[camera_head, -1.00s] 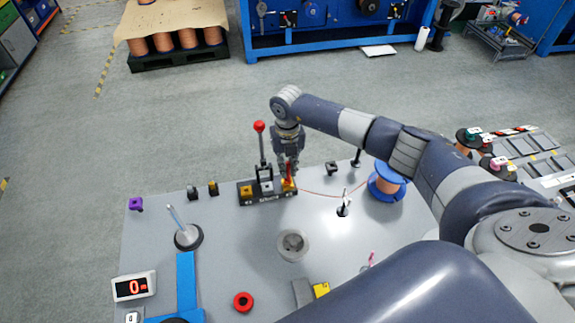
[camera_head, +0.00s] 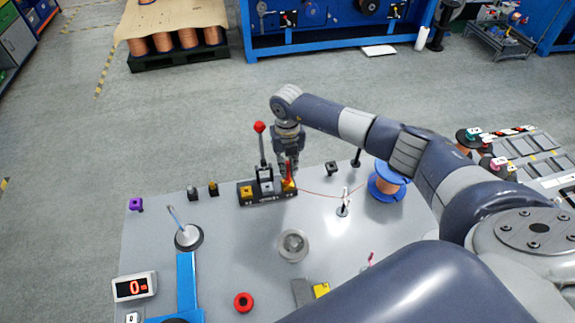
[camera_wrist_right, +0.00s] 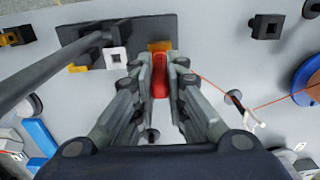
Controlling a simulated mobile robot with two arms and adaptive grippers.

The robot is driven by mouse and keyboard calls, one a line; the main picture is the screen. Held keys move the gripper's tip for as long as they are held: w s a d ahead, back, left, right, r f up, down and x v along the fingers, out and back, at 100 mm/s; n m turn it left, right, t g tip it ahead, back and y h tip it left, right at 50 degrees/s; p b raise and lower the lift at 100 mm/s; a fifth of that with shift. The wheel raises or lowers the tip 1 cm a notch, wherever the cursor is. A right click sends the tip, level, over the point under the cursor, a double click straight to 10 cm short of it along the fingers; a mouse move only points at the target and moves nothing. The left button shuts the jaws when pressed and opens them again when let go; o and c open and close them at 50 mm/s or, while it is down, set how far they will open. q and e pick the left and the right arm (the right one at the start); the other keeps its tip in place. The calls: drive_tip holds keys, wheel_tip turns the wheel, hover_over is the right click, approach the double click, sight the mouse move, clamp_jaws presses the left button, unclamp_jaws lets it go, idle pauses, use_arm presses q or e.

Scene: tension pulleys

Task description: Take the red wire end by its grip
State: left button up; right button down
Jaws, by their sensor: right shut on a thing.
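The red grip of the wire end (camera_wrist_right: 160,76) stands upright at the right yellow block (camera_head: 288,186) of the black holder (camera_head: 266,196). In the right wrist view it lies between the fingertips of my right gripper (camera_wrist_right: 160,78), which is shut on it. In the head view my right gripper (camera_head: 288,165) is above the holder's right end, and the red grip (camera_head: 289,172) shows at its fingertips. A thin red wire (camera_head: 320,194) runs from there to the blue-rimmed copper spool (camera_head: 389,182). My left gripper is not in view.
A lever with a red knob (camera_head: 260,127) stands beside the gripper on the holder. A small post (camera_head: 344,204) is near the wire. A grey round pulley (camera_head: 292,246), a red ring (camera_head: 243,302) and a display (camera_head: 134,286) are on the table.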

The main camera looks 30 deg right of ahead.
drive_tip(key=shift+r, duration=0.5)
drive_tip(key=shift+r+p, duration=0.15)
drive_tip(key=shift+p, duration=0.15)
drive_tip(key=shift+r+p, duration=0.35)
drive_tip(key=shift+r, duration=0.2)
drive_tip(key=shift+r, duration=0.2)
drive_tip(key=shift+r+p, duration=0.4)
drive_tip(key=shift+r, duration=0.1)
